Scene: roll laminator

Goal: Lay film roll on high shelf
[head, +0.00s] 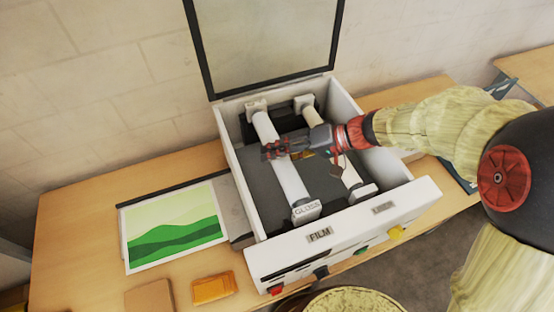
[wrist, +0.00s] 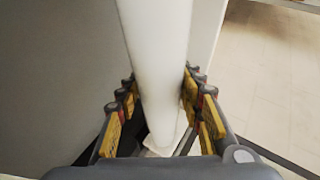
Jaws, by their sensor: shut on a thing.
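The laminator (head: 335,235) stands on the table with its lid (head: 265,40) raised. Inside it, a white film roll (head: 291,180) with a GLOSS label at its near end lies at a slant, left of a second white roll (head: 318,118). My gripper (head: 276,149) reaches in from the right and is shut on the GLOSS roll near its middle. In the wrist view the white roll (wrist: 160,70) runs between the yellow-padded fingers (wrist: 160,115). The roll's far end sits at a white holder. I cannot make out the high shelf.
A green landscape print (head: 175,225) lies left of the laminator. An orange block (head: 213,288) and a brown block (head: 150,298) lie at the table's front. The laminator's walls and raised lid surround the rolls. Another wooden surface (head: 530,70) shows at the far right.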

